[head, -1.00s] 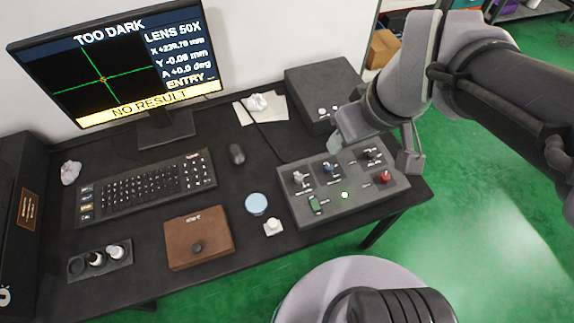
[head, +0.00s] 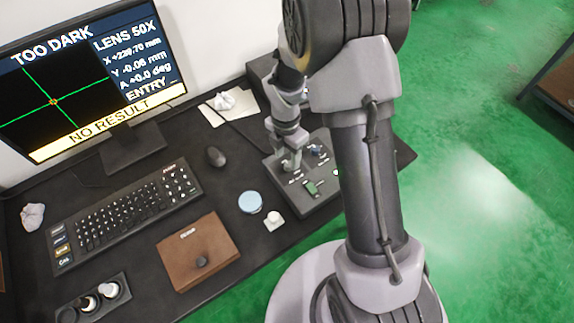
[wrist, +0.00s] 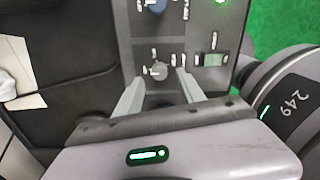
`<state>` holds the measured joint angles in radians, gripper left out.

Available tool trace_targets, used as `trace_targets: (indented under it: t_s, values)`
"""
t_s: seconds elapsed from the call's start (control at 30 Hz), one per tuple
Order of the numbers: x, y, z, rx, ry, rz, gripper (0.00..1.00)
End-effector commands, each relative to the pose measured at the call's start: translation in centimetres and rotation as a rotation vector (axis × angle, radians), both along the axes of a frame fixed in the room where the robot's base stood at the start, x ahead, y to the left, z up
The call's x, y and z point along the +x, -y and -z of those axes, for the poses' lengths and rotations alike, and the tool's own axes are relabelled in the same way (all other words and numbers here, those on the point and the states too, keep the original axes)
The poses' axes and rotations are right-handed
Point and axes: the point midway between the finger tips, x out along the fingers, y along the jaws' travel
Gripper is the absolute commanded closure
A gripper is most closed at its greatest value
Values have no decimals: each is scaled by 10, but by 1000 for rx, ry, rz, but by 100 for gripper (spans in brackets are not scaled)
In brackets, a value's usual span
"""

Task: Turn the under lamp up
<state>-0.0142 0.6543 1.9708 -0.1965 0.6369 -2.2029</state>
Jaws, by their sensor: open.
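The black control box (head: 318,202) stands on the desk, partly hidden behind my arm. In the wrist view a grey knob (wrist: 158,70) on it lies between the tips of my open gripper (wrist: 159,79), with a gap on each side; I cannot tell how far the tips are above it. A blue knob (wrist: 156,5) and a green rocker switch (wrist: 212,59) are nearby. The labels are too small to read, so I cannot tell which knob is the under lamp. In the head view my gripper (head: 291,163) points down over the box's left part. The monitor (head: 90,75) reads TOO DARK and NO RESULT.
A white sheet (head: 212,117) lies on the desk.

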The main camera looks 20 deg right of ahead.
Motion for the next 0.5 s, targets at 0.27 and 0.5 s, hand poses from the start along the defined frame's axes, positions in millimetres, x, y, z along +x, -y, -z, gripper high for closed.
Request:
trace_targets:
  t_s: [0.27,0.5]
  values:
    - [-1,1,31,0,0,1,54]
    - [-1,1,30,0,1,1,57]
